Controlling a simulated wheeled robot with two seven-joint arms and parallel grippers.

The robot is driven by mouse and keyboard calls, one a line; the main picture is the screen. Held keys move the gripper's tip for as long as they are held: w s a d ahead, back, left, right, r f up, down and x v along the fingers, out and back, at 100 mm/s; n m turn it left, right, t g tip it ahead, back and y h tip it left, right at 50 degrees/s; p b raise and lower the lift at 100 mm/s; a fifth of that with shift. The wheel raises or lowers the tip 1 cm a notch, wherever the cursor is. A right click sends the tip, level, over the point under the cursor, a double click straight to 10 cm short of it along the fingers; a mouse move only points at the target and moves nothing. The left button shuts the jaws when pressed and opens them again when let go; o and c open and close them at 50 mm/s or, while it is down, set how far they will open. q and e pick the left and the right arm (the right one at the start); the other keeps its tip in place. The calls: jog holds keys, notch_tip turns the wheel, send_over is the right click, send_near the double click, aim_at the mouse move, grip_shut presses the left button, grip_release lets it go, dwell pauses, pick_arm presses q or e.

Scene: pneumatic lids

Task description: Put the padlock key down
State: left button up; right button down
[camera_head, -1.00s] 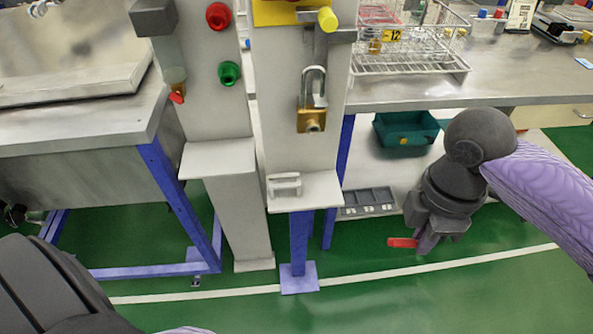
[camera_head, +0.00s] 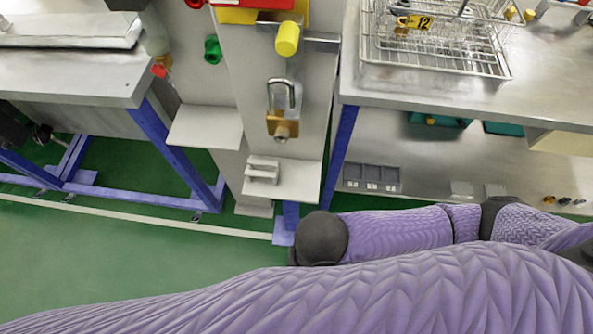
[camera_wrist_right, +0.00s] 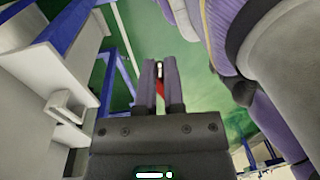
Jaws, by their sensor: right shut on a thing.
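The padlock key (camera_wrist_right: 160,88), red with a pale tip, is between the fingers of my right gripper (camera_wrist_right: 161,82) in the right wrist view. The fingers are shut on it, and they hide much of it. In the head view that gripper and the key are hidden by my arm's dark joint, just below the column's small shelf (camera_head: 302,182). A white slotted holder (camera_head: 262,170) stands on that shelf; it shows left of the gripper in the wrist view (camera_wrist_right: 64,106), apart from it. The brass padlock (camera_head: 282,125) hangs above the shelf. My left gripper is not in view.
A second column with an empty shelf (camera_head: 205,126) stands to the left. A steel bench (camera_head: 430,95) with a wire basket (camera_head: 440,50) is at the right, with a grey divided tray (camera_head: 371,178) underneath. Green floor (camera_head: 110,250) is clear at the lower left.

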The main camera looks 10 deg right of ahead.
jog(key=b, duration=0.4)
send_over(317, 195)
jog(key=shift+f+b, duration=0.35)
jog(key=shift+f, duration=0.95)
notch_tip(317, 195, down, 5)
jog(key=b, duration=0.3)
jog(key=shift+w, duration=0.15)
jog(key=shift+d+r, duration=0.1)
jog(key=shift+r, duration=0.15)
jog(key=c, duration=0.7)
grip_release()
jog(key=shift+c, duration=0.2)
notch_tip(317, 195, up, 12)
jog(key=w+p, duration=0.1)
jog(key=p, duration=0.4)
jog(key=shift+d, duration=0.15)
